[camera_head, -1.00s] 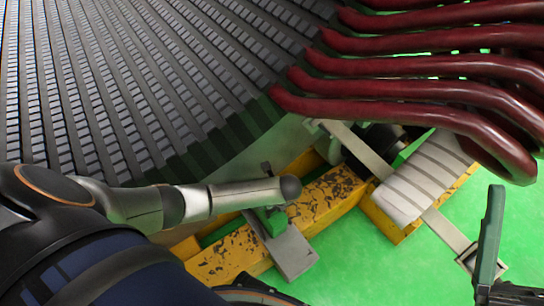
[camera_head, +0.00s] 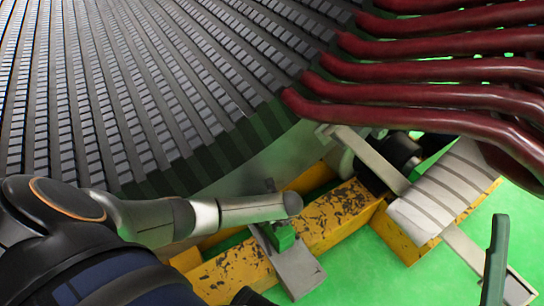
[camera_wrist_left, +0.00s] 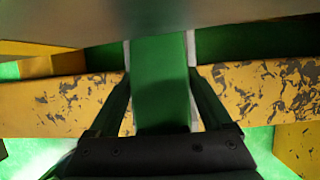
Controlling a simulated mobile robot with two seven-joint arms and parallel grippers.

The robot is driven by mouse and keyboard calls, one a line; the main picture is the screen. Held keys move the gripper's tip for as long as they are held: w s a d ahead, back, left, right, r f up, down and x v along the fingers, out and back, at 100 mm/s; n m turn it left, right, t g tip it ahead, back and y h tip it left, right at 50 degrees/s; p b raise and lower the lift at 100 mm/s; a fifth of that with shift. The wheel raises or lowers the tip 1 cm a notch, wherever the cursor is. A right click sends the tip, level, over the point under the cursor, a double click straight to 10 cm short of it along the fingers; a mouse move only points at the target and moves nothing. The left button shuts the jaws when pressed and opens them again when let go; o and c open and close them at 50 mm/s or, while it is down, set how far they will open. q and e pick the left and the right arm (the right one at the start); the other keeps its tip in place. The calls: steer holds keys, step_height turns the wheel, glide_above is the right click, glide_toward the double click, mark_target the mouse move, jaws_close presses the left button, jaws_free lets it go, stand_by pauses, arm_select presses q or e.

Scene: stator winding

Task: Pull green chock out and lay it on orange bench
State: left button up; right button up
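The green chock (camera_head: 282,237) stands on a grey metal plate (camera_head: 296,272) at the orange bench (camera_head: 222,276), which is a worn yellow-orange beam. My left arm's link partly covers the area above it. In the left wrist view the chock (camera_wrist_left: 160,85) appears as an upright green bar between the two fingers of my left gripper (camera_wrist_left: 161,85). The fingers are apart, with narrow gaps beside the chock low down. I cannot tell whether they touch it or how far they reach along it. One dark green finger of my right gripper (camera_head: 495,265) shows at the lower right; its other finger is hidden.
The slotted grey stator (camera_head: 110,90) fills the upper left. Dark red coil bars (camera_head: 430,95) hang at the upper right. A banded grey roll (camera_head: 440,190) lies on the frame beside a metal strap. Green floor (camera_head: 400,275) is open at the lower right.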

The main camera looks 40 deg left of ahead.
arm_select(q)
jaws_close()
stand_by(0.5)
